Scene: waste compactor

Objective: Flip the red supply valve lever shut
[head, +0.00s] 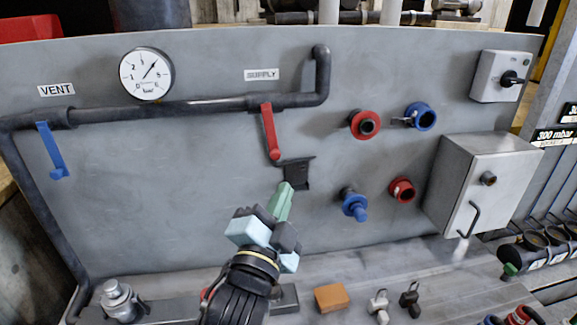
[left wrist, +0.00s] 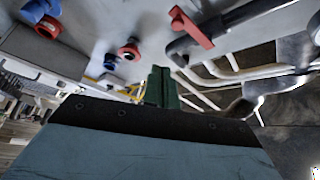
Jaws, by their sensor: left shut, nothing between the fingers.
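The red supply valve lever (head: 270,132) hangs down, slightly tilted, from the dark pipe under the SUPPLY label (head: 262,75). It also shows in the left wrist view (left wrist: 192,28). A dark bracket (head: 297,173) sits on the panel just below and right of the lever's tip. My left gripper (head: 285,190) is shut and empty, with its green fingertips pointing up below the lever, near the bracket. In the left wrist view the fingers (left wrist: 160,85) show below the lever, apart from it. My right gripper is not in view.
A blue lever (head: 51,150) under the VENT label hangs at the left. A round gauge (head: 147,74) sits above the pipe. Red and blue couplings (head: 364,124) and a grey box (head: 482,185) are to the right. An orange block (head: 331,297) lies on the ledge below.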

